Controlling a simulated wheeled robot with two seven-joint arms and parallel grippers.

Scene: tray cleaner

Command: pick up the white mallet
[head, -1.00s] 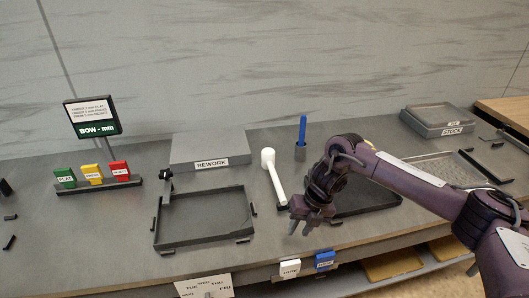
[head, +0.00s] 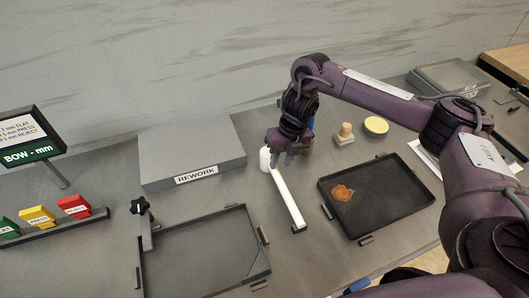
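The white mallet (head: 287,197) lies on the grey bench between the two black trays, its handle slanting toward the front right. Its white head (head: 265,160) is at the far end, partly hidden by my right gripper. My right gripper (head: 279,163) is over the head end of the mallet, with its fingers pointing down. Whether the fingers touch the mallet, and how far apart they are, is not clear. My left gripper is not in view.
A grey REWORK box (head: 193,152) stands behind the empty left tray (head: 205,212). The right tray (head: 408,205) holds a brown stain. A wooden stamp-like object (head: 345,133) and a yellow round pad (head: 376,125) stand behind it. Coloured blocks (head: 38,217) are at left.

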